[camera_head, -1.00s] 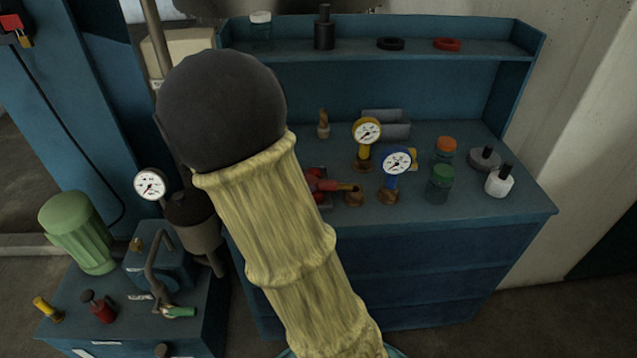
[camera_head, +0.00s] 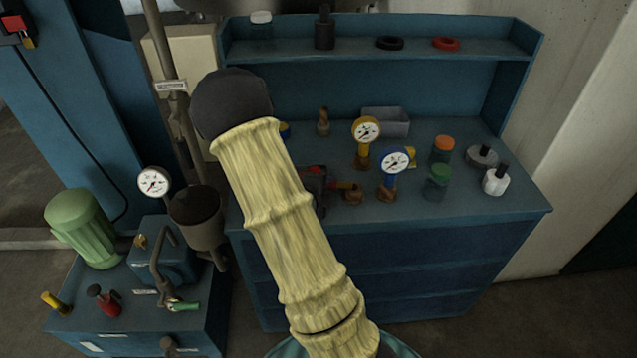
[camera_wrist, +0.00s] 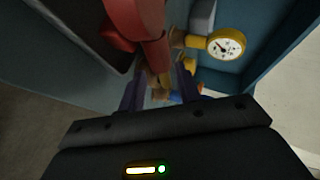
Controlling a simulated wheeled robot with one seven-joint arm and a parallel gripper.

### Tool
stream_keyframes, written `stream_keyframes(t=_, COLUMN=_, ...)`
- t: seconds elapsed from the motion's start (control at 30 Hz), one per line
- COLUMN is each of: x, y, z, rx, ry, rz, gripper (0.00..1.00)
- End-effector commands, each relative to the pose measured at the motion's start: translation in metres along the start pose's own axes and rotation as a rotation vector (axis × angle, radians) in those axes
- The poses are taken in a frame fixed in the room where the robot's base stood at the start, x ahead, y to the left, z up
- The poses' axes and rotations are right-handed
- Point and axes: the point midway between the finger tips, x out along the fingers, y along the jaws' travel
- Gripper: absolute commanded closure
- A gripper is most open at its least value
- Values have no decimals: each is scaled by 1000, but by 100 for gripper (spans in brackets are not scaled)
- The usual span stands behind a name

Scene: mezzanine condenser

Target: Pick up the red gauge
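A red part (camera_head: 345,185), likely the red gauge, shows just right of my arm in the head view, beside a brass base (camera_head: 353,196). Its dial is not visible. My arm hides most of it and most of my gripper. In the wrist view a large red body with a red stem (camera_wrist: 153,54) is close to the camera, in front of the fingers. My gripper (camera_wrist: 161,90) shows two dark fingers standing apart, with brass and blue parts behind the gap. I cannot tell whether they touch the red part.
The yellow gauge (camera_head: 366,131) and blue gauge (camera_head: 396,162) stand upright close by on the bench (camera_head: 450,205). An orange-capped jar (camera_head: 442,150), a green jar (camera_head: 438,183) and a white bottle (camera_head: 495,182) are farther right. A grey bin (camera_head: 388,122) is behind. A pump unit stands at left.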

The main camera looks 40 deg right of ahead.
Motion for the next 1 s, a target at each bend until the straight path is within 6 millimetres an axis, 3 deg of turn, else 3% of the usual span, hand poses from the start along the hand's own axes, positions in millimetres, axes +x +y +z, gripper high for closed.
stream_keyframes(t=0.33, x=4, y=0, z=0, rx=0, ry=2, rz=1, gripper=66)
stream_keyframes(t=0.7, x=48, y=-1, z=0, rx=-1, ry=1, rz=1, gripper=66)
stream_keyframes(t=1.0, x=52, y=0, z=0, rx=0, ry=0, rz=0, gripper=66)
